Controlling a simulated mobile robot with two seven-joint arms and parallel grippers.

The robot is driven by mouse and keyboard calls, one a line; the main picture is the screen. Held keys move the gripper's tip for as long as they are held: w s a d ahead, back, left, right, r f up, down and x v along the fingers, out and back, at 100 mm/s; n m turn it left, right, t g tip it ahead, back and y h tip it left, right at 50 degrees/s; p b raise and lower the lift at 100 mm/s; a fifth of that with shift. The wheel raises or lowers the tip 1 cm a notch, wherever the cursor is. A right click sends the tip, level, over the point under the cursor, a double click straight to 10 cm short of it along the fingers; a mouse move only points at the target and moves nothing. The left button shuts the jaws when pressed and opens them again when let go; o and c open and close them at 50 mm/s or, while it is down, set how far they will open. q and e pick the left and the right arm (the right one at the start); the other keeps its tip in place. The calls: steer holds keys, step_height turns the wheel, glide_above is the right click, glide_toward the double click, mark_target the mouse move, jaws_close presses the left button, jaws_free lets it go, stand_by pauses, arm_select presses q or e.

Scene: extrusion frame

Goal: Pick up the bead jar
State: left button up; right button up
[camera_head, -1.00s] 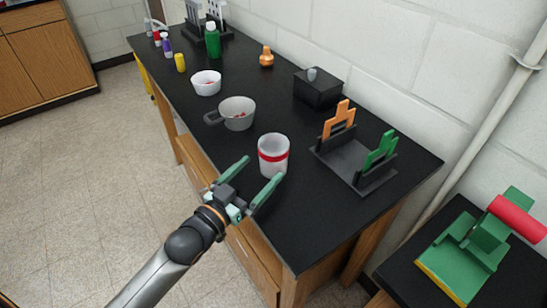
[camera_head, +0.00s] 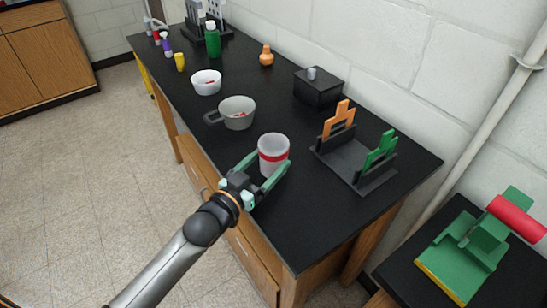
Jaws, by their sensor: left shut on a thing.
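The bead jar (camera_head: 274,147) is a whitish, see-through cylinder with a red band, upright on the black bench top (camera_head: 330,226) near its front edge. My left gripper (camera_head: 264,168) reaches in from the front edge, with one green finger on each side of the jar. It is shut on the jar, around its middle and lower part. The jar's lower left side is partly hidden by the fingers. My right gripper is not in view.
A grey handled cup (camera_head: 237,114) and a white bowl (camera_head: 206,82) stand behind the jar to the left. A dark rack (camera_head: 352,160) with orange and green pieces is to the right. A black box (camera_head: 318,88) stands by the wall. The front right bench top is clear.

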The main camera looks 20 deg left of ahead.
arm_select(q)
steer(key=c, duration=0.5)
steer(key=shift+r, duration=0.15)
